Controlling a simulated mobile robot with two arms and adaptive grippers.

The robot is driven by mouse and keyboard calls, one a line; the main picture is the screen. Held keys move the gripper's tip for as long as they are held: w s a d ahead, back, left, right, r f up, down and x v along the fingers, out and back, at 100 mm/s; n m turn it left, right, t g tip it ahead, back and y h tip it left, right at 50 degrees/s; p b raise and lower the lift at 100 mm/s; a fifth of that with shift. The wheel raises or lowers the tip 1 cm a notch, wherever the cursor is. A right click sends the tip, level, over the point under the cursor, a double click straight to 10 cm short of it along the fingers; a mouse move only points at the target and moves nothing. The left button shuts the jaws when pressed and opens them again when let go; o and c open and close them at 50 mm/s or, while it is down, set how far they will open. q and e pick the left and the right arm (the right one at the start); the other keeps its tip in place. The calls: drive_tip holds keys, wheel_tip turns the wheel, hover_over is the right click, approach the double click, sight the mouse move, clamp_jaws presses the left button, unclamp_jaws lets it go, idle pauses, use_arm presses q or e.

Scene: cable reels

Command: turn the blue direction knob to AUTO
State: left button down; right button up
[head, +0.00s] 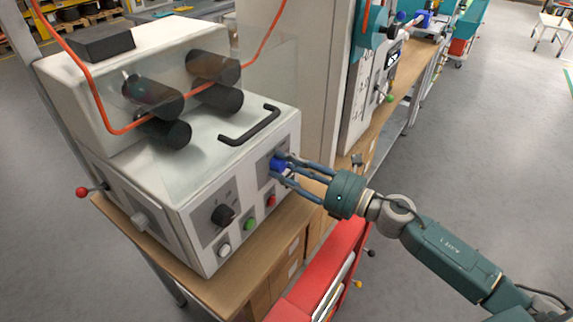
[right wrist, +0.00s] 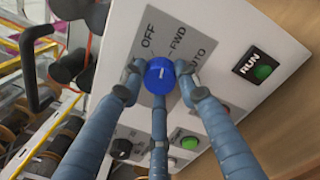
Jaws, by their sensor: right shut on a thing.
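The blue direction knob (head: 277,164) sits on the front panel of the white machine (head: 170,190). In the right wrist view the knob (right wrist: 159,77) is a round blue cap with a short white mark on its face. OFF, FWD and a partly covered AUTO label are printed around it on a grey plate (right wrist: 215,45). I cannot tell which label the mark points to. My right gripper (head: 282,168) has its fingers closed around the knob, also in the right wrist view (right wrist: 162,86). My left gripper is not in view.
A black knob (head: 222,215), a white button (head: 224,249), a green button (head: 249,224) and a red button (head: 271,201) are on the same panel. A black handle (head: 250,127) and rollers (head: 150,95) stand above. A red cart (head: 320,270) is below my right arm.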

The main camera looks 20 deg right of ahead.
drive_tip(key=m, duration=0.2)
drive_tip(key=m+p, duration=0.1)
drive_tip(key=m, duration=0.1)
drive_tip(key=m+p, duration=0.1)
drive_tip(key=m, duration=0.1)
drive_tip(key=shift+w+d+r+m, duration=0.1)
drive_tip(key=shift+r+m, duration=0.15)
drive_tip(key=shift+m, duration=0.15)
drive_tip(key=m+p, duration=0.2)
drive_tip(key=m, duration=0.3)
drive_tip(key=shift+f+m+p, duration=0.1)
drive_tip(key=shift+m+p, duration=0.2)
drive_tip(key=shift+t+h, duration=0.3)
drive_tip(key=o, duration=1.2)
drive_tip(key=shift+f, duration=0.1)
drive_tip(key=shift+c, duration=0.2)
drive_tip(key=shift+f, duration=0.1)
